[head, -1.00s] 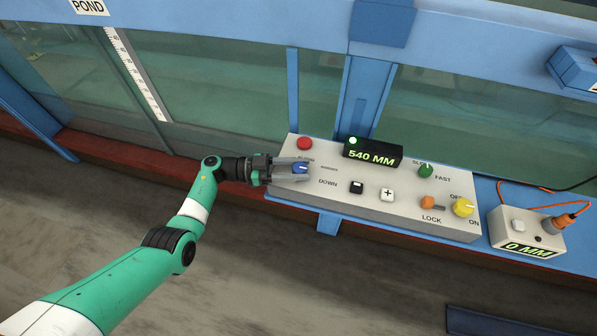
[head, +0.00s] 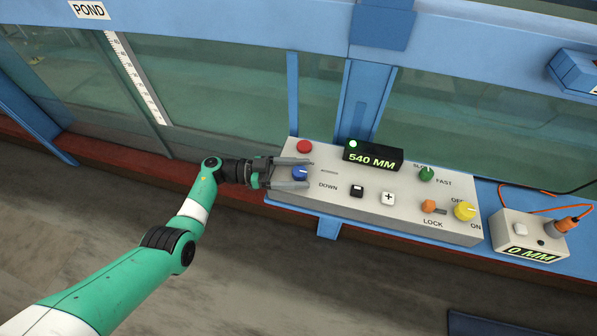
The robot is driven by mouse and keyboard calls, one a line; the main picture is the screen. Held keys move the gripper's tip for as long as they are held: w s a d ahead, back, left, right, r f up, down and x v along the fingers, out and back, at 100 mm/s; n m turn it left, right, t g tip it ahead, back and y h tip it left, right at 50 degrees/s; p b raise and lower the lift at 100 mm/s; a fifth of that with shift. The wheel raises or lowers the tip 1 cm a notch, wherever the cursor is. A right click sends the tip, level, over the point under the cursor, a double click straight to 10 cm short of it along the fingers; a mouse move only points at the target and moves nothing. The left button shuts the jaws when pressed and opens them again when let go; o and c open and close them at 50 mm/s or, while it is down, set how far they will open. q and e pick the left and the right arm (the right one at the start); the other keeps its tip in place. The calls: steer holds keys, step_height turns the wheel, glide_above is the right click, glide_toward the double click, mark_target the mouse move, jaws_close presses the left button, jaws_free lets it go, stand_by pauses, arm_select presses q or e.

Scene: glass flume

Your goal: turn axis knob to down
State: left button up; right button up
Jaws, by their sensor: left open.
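The blue axis knob (head: 299,174) sits at the left end of the grey control panel (head: 325,208), with a small pale mark on its face. The DOWN label (head: 328,186) is printed to its lower right. The label above the knob is hidden by a finger. My left gripper (head: 309,173) is open, with one finger above the knob and one below it in the head view. Gaps show between the fingers and the knob. Which way the knob's mark points is too small to tell surely. My right gripper is not in view.
A red button (head: 304,146) is just above the upper finger. A 540 MM display (head: 373,156), black and white buttons, a green knob (head: 426,173), an orange lever (head: 429,206) and a yellow knob (head: 464,210) lie to the right. Glass walls stand behind.

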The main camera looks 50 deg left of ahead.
arm_select(q)
steer(key=v, duration=1.1)
steer(key=shift+s+a+p, duration=0.2)
steer(key=shift+s+p, duration=0.05)
steer(key=shift+p, duration=0.1)
